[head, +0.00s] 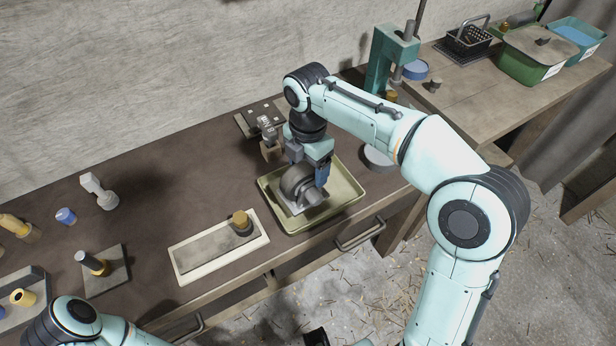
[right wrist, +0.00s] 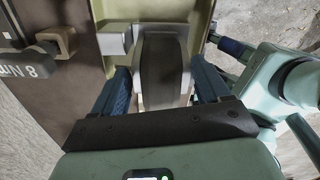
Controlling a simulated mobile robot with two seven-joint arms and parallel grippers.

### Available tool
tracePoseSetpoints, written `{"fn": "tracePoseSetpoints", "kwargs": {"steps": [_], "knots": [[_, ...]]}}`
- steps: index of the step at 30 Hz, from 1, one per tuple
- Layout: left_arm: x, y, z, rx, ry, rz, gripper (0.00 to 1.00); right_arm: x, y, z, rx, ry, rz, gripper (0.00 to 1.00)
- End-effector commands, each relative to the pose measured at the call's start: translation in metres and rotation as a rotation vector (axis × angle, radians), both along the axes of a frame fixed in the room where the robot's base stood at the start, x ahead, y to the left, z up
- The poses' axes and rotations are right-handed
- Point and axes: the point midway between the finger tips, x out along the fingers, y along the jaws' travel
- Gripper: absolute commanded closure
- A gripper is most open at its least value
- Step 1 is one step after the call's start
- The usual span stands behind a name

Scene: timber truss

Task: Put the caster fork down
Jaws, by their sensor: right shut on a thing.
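The caster fork (head: 302,197), a grey metal piece with a dark rounded wheel-like part and a pale flat plate, is in or just above the shallow olive-green tray (head: 348,203). My right gripper (head: 308,176) comes down over it from above. In the right wrist view the blue fingers lie on both sides of the caster fork (right wrist: 162,68), shut on it. Whether it bears fully on the tray floor cannot be told. My left arm shows only at the bottom left, and its gripper is out of frame.
A cream tray holding a grey stone (head: 212,251) and a round brown knob lies left of the green tray. A green press (head: 391,55) is at the back right.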

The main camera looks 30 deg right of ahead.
Motion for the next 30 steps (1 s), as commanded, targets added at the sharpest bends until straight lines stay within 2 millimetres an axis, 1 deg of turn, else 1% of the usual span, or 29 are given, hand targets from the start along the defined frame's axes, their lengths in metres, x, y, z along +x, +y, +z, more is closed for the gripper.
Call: {"fn": "tracePoseSetpoints", "kwargs": {"steps": [6, 8, 21, 22, 24, 30], "knots": [[-0.004, 0.000, -0.008, 0.000, 0.004, 0.000, 0.39, 0.000, 0.000, -0.031, -0.001, 0.002, 0.000, 1.00], [-0.005, 0.000, -0.009, 0.001, 0.005, 0.000, 0.39, 0.000, 0.000, -0.037, 0.000, 0.000, 0.000, 1.00], [-0.005, 0.000, -0.011, 0.000, 0.006, 0.000, 0.39, 0.000, 0.000, -0.043, 0.000, -0.001, 0.000, 1.00], [-0.005, 0.000, -0.010, 0.000, 0.006, 0.000, 0.39, 0.000, 0.000, -0.044, 0.000, 0.001, 0.000, 0.18], [-0.005, 0.000, -0.010, 0.000, 0.006, 0.000, 0.39, 0.000, 0.000, -0.043, 0.000, 0.001, 0.000, 0.00], [-0.005, 0.000, -0.010, 0.000, 0.006, 0.000, 0.39, 0.000, 0.000, -0.043, 0.000, 0.001, 0.000, 0.00]]}}
